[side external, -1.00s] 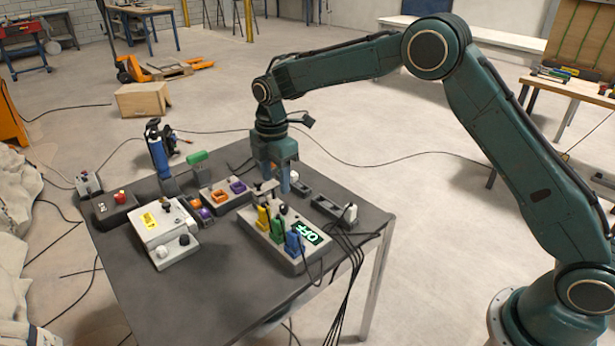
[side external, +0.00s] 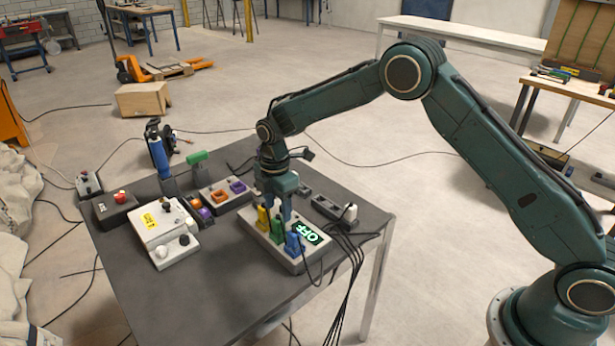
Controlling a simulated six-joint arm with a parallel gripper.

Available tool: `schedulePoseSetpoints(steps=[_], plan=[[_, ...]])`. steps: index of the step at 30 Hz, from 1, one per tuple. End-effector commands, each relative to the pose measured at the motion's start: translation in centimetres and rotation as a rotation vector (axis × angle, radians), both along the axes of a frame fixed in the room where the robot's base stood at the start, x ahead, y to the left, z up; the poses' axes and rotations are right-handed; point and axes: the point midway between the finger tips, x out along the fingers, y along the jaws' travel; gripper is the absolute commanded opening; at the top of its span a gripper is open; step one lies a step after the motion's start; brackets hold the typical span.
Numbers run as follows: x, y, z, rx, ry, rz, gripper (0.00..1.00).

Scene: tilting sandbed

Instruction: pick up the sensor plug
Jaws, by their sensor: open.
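A light grey box (side external: 289,263) stands near the front of the dark table, with an OFF display (side external: 308,233) on it. A yellow plug (side external: 262,218), a green plug (side external: 276,226) and a blue plug (side external: 294,243) stand upright in the box in a row. A white plug (side external: 351,212) is at the right on a dark strip. I cannot tell which is the sensor plug. My gripper (side external: 277,211) is open and points down over the box, with its fingers close above or behind the yellow and green plugs. Whether it touches them is hidden.
A white box with a yellow label (side external: 153,222), a red button box (side external: 116,206), a blue upright tool (side external: 159,158) and a tray with orange and purple parts (side external: 214,207) stand to the left. Black cables (side external: 350,255) hang over the right edge. The front left table is clear.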

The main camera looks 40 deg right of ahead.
Motion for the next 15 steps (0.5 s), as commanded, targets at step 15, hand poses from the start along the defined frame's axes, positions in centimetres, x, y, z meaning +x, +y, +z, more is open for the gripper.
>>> schedulePoseSetpoints(steps=[15], plan=[[-0.4,-0.1,-4.8,0.000,0.002,0.000,0.50]])
